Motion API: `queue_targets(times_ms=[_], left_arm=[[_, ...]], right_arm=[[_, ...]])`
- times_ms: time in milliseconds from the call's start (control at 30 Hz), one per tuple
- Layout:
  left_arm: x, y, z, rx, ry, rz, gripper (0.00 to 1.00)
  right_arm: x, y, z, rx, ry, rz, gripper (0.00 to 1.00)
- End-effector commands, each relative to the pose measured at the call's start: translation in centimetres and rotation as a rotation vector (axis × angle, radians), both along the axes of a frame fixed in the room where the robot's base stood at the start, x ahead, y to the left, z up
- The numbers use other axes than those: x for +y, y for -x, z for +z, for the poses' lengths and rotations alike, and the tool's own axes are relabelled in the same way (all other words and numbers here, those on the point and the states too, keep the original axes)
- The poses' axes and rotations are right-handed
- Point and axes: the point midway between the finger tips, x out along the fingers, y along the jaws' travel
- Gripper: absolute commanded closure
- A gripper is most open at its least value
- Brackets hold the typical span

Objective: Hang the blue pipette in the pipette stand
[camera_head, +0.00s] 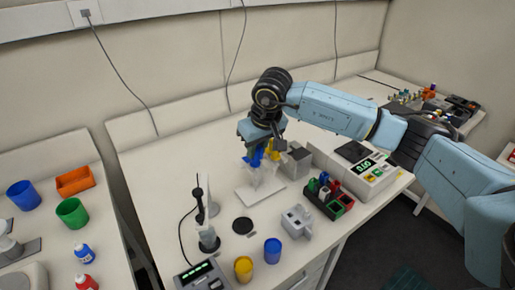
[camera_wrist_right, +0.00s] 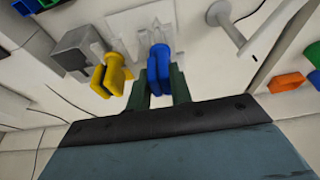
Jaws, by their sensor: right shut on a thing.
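My right gripper (camera_head: 262,143) reaches down over the clear pipette stand (camera_head: 250,193) in the head view. It is shut on the blue pipette (camera_head: 256,159), which also shows between the two dark green fingers in the right wrist view (camera_wrist_right: 159,68). The blue pipette's lower part is over or at the clear stand (camera_wrist_right: 135,22); I cannot tell whether the stand bears it. A yellow pipette (camera_wrist_right: 112,76) is beside the blue one at the stand, apart from my fingers, and shows partly behind the gripper in the head view (camera_head: 274,151). My left gripper is not in view.
A grey block (camera_head: 295,162) stands close right of the stand. A dark rack with coloured items (camera_head: 328,199) and a device with a green display (camera_head: 360,170) are farther right. A thin upright instrument (camera_head: 207,215) stands front left. The table's back left is clear.

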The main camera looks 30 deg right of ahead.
Motion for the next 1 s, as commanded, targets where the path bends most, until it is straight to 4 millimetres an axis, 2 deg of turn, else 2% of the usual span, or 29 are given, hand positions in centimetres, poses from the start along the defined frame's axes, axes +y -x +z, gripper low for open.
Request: queue_targets(times_ms=[1000], left_arm=[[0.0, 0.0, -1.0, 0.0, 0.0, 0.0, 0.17]], right_arm=[[0.0, 0.0, -0.8, -0.001, -0.001, 0.0, 1.0]])
